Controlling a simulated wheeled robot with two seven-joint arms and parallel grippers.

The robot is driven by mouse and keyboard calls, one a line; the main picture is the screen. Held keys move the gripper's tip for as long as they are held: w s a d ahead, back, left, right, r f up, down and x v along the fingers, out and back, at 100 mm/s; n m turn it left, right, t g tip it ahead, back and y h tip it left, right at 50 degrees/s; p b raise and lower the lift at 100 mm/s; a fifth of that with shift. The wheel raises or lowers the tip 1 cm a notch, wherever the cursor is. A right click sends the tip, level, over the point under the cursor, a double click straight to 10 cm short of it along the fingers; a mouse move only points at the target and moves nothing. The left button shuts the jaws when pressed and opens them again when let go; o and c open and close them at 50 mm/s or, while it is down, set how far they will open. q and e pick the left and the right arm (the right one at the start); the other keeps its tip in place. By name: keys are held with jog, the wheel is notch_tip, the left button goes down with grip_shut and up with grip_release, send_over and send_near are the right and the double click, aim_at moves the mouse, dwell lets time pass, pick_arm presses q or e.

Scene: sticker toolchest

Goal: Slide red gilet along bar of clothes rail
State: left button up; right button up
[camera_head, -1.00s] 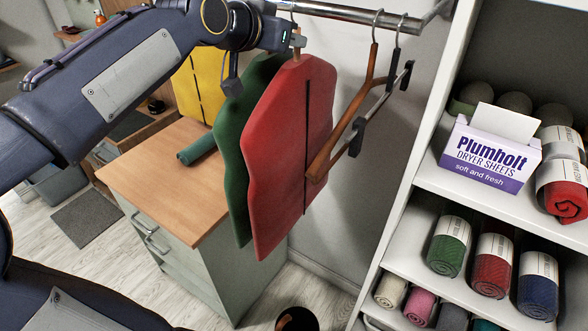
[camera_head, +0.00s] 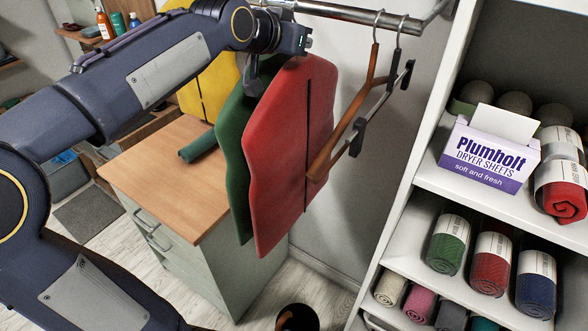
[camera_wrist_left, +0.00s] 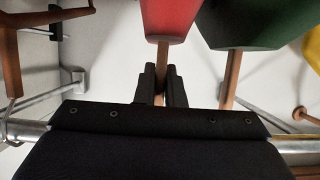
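The red gilet (camera_head: 285,150) hangs on a hanger from the bar (camera_head: 345,12) of the clothes rail, in front of the green gilet (camera_head: 235,165). My left gripper (camera_head: 303,42) is at the top of the red gilet, just below the bar. In the left wrist view its two fingers (camera_wrist_left: 160,85) are close together on the wooden hanger neck (camera_wrist_left: 161,57) of the red gilet (camera_wrist_left: 167,18). The green gilet (camera_wrist_left: 240,22) is beside it in that view, apart from the fingers. My right gripper is not in view.
Empty hangers (camera_head: 345,115) hang right of the red gilet, with free bar between. A yellow garment (camera_head: 208,85) hangs farther left. A white shelf (camera_head: 400,235) with rolled towels and a dryer sheets box (camera_head: 490,160) stands at right. A wooden-topped cabinet (camera_head: 160,170) is behind at left.

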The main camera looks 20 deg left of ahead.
pick_arm(q)
jog(key=shift+r, duration=0.25)
grip_shut()
jog(key=d, duration=0.6)
jog(key=shift+s, duration=0.4)
dwell(0.4)
jog(key=shift+f+b, duration=0.2)
jog(key=shift+b, duration=0.1)
dwell(0.3)
jog(key=o, duration=0.7)
grip_release()
